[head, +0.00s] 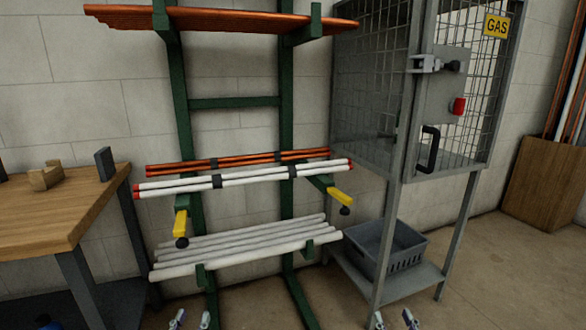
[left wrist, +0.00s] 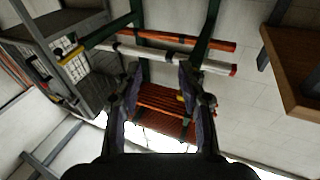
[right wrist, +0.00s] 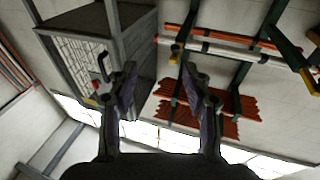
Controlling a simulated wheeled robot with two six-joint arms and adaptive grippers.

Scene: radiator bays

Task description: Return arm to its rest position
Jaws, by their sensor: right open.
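My left gripper (head: 190,319) shows only as fingertips at the bottom edge of the head view, in front of the rack's foot. In the left wrist view its two fingers (left wrist: 160,78) stand apart with nothing between them. My right gripper (head: 395,321) also shows only as fingertips at the bottom edge, in front of the cage stand. In the right wrist view its fingers (right wrist: 160,76) are apart and empty. Both grippers are clear of the rack and cage. Most of both arms is out of the head view.
A green rack (head: 180,110) carries copper pipes (head: 235,159), white pipes (head: 245,180) and grey pipes (head: 240,246). Its arms have yellow ends (head: 340,197). A mesh gas cage (head: 405,153) stands at right, above a grey crate (head: 405,256). A wooden bench (head: 65,215) is at left.

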